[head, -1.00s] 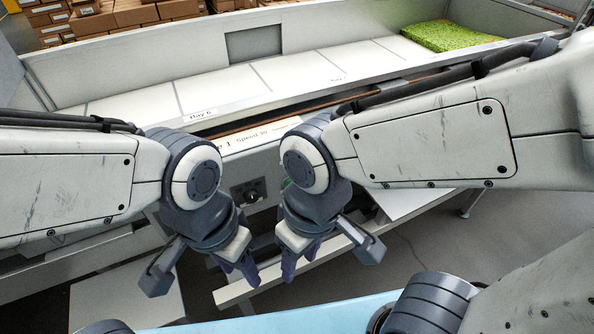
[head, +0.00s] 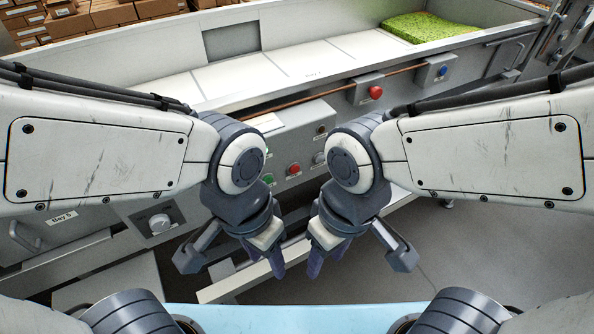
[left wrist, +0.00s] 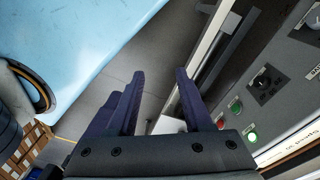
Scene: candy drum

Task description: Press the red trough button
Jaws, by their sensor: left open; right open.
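A red button (head: 375,92) sits on a small grey box on the front wall of the long trough (head: 270,85), right of centre in the head view. Another red button (head: 294,168) is on the control panel below, between my forearms. My left gripper (head: 271,262) is open and empty, low and in front of the panel; its two fingers show apart in the left wrist view (left wrist: 160,76). My right gripper (head: 318,262) is open and empty beside it. Both are apart from the buttons, with fingers pointing down.
A blue button (head: 442,71) is on a box further right. A green button (head: 267,179) and a knob (head: 160,222) are on the panels. A green slab (head: 430,27) lies in the trough. A light blue surface (head: 300,317) is nearest me. Floor is open at right.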

